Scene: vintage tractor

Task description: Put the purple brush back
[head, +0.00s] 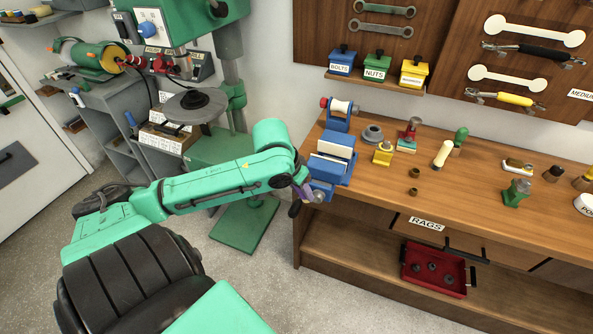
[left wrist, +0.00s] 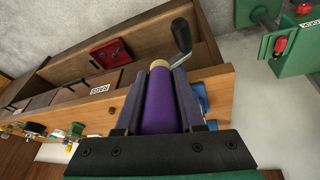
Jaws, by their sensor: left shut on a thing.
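My left gripper (head: 302,193) is at the left end of the wooden workbench, by the blue vise (head: 333,152). It is shut on the purple brush (left wrist: 159,102). In the left wrist view the brush is a purple cylinder with a tan end, lying between the two dark fingers (left wrist: 158,85). In the head view only a small purple bit of it shows; the gripper hides the rest. My right gripper is in neither view.
The workbench (head: 470,205) holds a yellow block (head: 383,153), a cream-handled tool (head: 442,154) and several small items. Below it is a red tray (head: 433,270). A green drill press (head: 236,90) stands left. A dark crank handle (left wrist: 180,40) shows beyond the brush.

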